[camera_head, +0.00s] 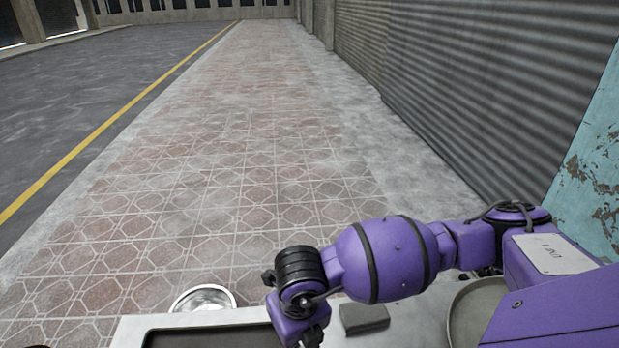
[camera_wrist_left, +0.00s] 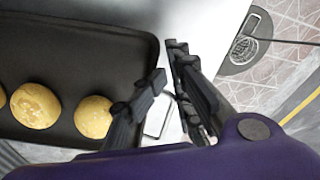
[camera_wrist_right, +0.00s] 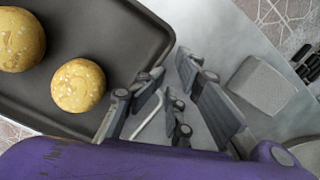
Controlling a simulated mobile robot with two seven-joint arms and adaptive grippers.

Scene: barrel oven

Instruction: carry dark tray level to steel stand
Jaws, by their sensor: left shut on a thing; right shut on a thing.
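The dark tray (camera_head: 210,339) shows in part at the bottom of the head view, over a pale steel surface (camera_head: 128,333). In the left wrist view the tray (camera_wrist_left: 90,42) holds round golden buns (camera_wrist_left: 36,105), and the right wrist view shows seeded buns (camera_wrist_right: 78,85) in the tray (camera_wrist_right: 112,28). Each end has a thin wire handle. My left gripper (camera_wrist_left: 168,62) is shut on the handle at its end. My right gripper (camera_wrist_right: 168,68) is shut on the other handle. I cannot tell whether the tray touches the surface below.
A grey block (camera_head: 364,318) and a round dish (camera_head: 470,318) stand on the steel surface, right of the tray. A shiny bowl (camera_head: 203,298) is beyond its far edge. The tiled pavement (camera_head: 220,190) ahead is clear. A corrugated wall (camera_head: 480,80) runs along the right.

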